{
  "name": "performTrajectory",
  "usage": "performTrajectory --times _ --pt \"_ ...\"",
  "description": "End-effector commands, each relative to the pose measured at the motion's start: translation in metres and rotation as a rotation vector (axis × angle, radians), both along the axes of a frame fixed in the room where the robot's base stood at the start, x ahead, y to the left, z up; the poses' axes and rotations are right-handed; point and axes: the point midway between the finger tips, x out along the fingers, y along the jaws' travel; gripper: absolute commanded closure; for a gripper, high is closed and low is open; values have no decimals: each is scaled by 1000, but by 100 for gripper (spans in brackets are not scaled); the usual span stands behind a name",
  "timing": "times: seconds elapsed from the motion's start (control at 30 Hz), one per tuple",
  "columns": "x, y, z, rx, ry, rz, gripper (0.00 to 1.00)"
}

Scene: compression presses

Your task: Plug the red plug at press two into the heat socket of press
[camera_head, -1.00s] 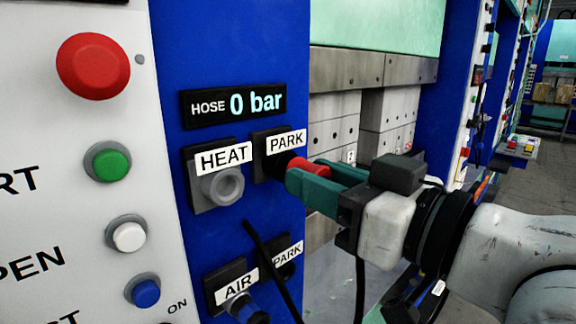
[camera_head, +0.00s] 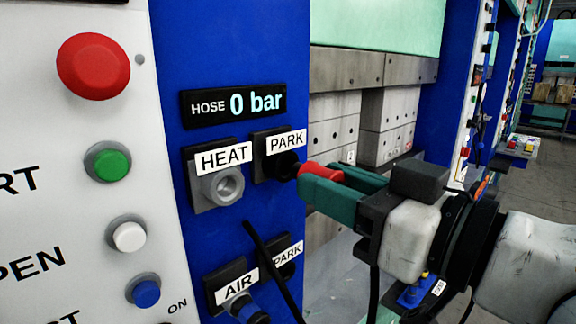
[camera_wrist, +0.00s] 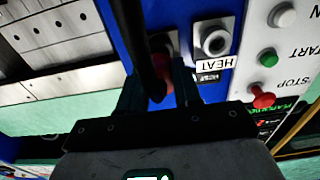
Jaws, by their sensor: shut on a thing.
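The red plug (camera_head: 320,172) is held between the teal fingers of my gripper (camera_head: 340,182) in the head view. Its tip points left toward the black PARK socket (camera_head: 281,165); whether the tip is fully clear of that socket I cannot tell. The grey HEAT socket (camera_head: 223,186) is empty, just left of the PARK socket. In the wrist view the red plug (camera_wrist: 157,92) shows between the fingers, partly hidden by a black cable, and the HEAT socket (camera_wrist: 214,41) is beside it, upside down.
Below are an AIR socket (camera_head: 240,285) with a blue plug in it and a second PARK socket. A black cable (camera_head: 270,268) crosses the blue post there. The red button (camera_head: 93,66) and several smaller buttons are on the white panel at left.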

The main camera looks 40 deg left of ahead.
Motion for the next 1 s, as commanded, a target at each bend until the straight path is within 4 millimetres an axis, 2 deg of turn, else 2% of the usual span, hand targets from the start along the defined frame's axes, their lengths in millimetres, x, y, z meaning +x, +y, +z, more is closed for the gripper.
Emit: performTrajectory --times 0.37,1.0 --pt "0 -2 0 1 0 -1 99" --pt "-4 -35 0 1 0 -2 99"
